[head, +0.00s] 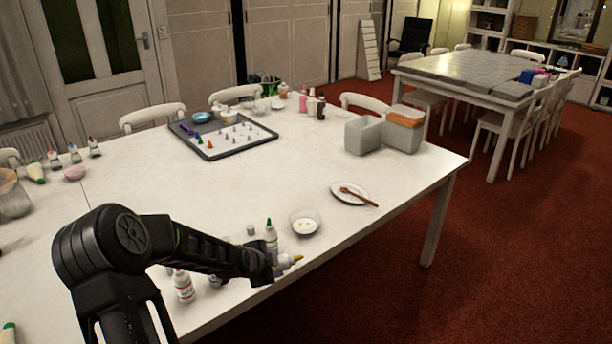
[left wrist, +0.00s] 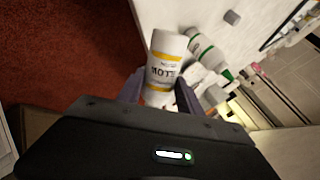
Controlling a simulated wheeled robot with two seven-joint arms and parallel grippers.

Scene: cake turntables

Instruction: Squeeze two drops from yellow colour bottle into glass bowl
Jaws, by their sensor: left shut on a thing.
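The yellow colour bottle (head: 286,263) is white with a yellow nozzle and lies tipped in my left gripper (head: 272,266), its nozzle pointing right in the head view. In the left wrist view, its white body with yellow bands (left wrist: 166,62) sits between the fingers of the left gripper (left wrist: 158,92), which is shut on it. The glass bowl (head: 305,231) stands on the table just beyond and slightly right of the nozzle. The nozzle appears short of the bowl's rim. I cannot tell what is in the bowl. My right gripper is out of view.
A green-tipped bottle (head: 271,232) stands close behind the held bottle; a red-tipped one (head: 183,287) stands to the left. A small grey cap (head: 250,230) is nearby. A plate with a brown utensil (head: 345,198) lies right of the bowl. The table's middle (head: 190,190) is clear.

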